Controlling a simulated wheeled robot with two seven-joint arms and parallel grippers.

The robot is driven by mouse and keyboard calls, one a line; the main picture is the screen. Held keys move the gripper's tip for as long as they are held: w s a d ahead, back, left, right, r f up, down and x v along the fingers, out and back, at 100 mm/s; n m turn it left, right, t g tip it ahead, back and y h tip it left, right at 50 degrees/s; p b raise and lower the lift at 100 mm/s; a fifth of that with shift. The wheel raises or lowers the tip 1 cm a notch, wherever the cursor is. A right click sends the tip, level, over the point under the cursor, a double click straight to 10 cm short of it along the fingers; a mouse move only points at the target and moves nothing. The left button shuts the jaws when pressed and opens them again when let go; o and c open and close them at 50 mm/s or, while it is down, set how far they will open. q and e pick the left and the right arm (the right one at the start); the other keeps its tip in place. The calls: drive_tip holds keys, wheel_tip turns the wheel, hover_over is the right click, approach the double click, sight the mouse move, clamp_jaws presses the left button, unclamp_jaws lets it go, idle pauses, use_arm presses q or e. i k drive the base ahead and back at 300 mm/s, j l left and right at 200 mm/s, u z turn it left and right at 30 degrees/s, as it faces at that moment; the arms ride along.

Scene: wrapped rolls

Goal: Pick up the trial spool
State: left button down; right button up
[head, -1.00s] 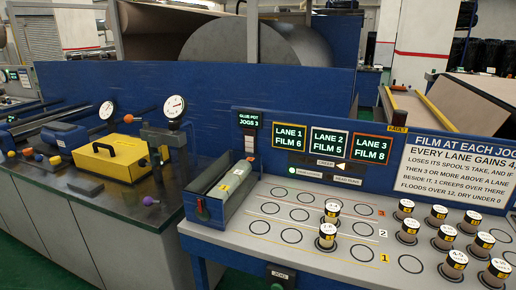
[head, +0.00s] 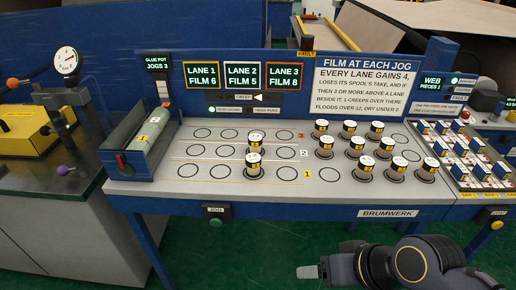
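Several short white-topped spools with dark-and-yellow labelled sides stand upright on the grey panel (head: 215,155). Two stand in the ringed lane places, a rear spool (head: 255,141) and a front spool (head: 253,166). The others form a group to the right, including a front spool (head: 365,168) and a corner spool (head: 428,169). I cannot tell which one is the trial spool; no label reads so. My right gripper (head: 308,271) is low in front of the panel, apart from all spools, and whether its fingers are open is unclear. My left gripper is not in view.
A tray of blue-sided pieces (head: 451,168) is at the right. A glue trough (head: 148,135) borders the lanes at left. A blue upright board (head: 290,55) with lane signs stands behind. A green JOG button (head: 215,222) is on the front edge. Several lane rings are empty.

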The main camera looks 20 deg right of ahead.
sight(253, 160)
drive_tip(key=i+j, duration=0.3)
drive_tip(key=i, duration=0.15)
drive_tip(key=i+j+z, duration=0.15)
drive_tip(key=i, duration=0.3)
drive_tip(key=j, duration=0.1)
